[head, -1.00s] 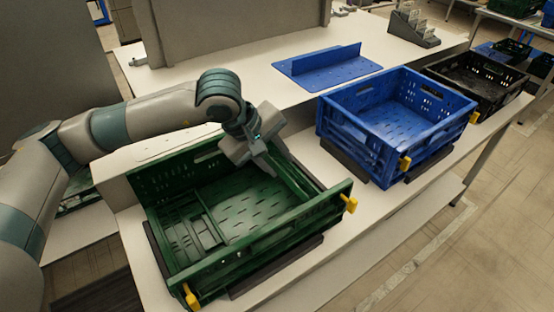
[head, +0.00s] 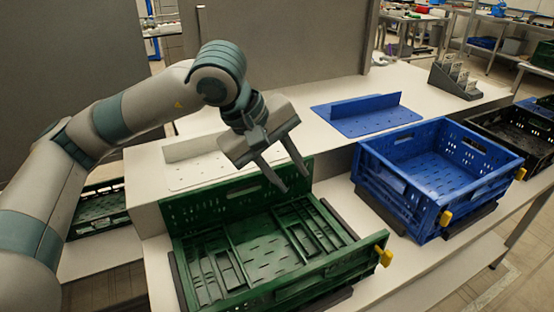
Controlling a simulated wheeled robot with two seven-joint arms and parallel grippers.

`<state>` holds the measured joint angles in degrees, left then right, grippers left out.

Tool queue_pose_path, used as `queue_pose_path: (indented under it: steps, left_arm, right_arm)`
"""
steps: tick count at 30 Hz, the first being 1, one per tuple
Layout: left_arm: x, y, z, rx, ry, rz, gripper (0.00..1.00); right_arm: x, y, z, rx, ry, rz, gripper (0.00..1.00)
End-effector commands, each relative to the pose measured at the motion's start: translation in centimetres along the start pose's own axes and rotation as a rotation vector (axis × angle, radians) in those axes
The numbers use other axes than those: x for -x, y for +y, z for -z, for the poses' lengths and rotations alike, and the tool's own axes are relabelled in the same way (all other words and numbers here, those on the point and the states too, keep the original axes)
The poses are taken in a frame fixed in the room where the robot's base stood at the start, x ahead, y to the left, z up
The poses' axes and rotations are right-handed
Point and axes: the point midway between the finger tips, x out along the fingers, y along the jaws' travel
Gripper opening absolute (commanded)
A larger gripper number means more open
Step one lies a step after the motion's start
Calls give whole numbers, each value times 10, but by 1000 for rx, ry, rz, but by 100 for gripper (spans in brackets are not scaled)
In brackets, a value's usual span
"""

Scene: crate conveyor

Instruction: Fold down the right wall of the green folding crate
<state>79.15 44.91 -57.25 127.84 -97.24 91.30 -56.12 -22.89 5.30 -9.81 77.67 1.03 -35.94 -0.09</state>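The green folding crate (head: 349,262) sits at the near end of the bench. Its back wall (head: 240,199) and its front wall stand upright. Its left wall (head: 208,265) lies folded down on the crate floor. Its right wall (head: 314,226) also lies folded inward, flat or nearly flat over the floor. My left gripper (head: 297,184) is above the crate's back right part, in front of the back wall's right end. Its two fingers are spread, point down and hold nothing. It looks clear of the right wall. My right gripper is not in view.
A blue crate (head: 400,203) with upright walls stands to the right, and a black crate (head: 507,152) beyond it. A blue folded panel (head: 366,118) lies on the bench behind. A tall grey panel stands behind.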

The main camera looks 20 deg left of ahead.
Motion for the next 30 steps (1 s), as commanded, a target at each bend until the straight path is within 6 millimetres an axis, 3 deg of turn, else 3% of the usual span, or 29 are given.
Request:
queue_pose_path:
  steps: [3, 10, 30]
  left_arm:
    - [21, 0, 1, 0, 2, -2, 31]
    - [45, 0, 0, 1, 0, 0, 31]
    - [50, 0, 0, 1, 0, 1, 31]
  right_arm:
    - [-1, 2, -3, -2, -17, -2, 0]
    - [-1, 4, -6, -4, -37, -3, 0]
    - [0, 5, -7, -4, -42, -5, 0]
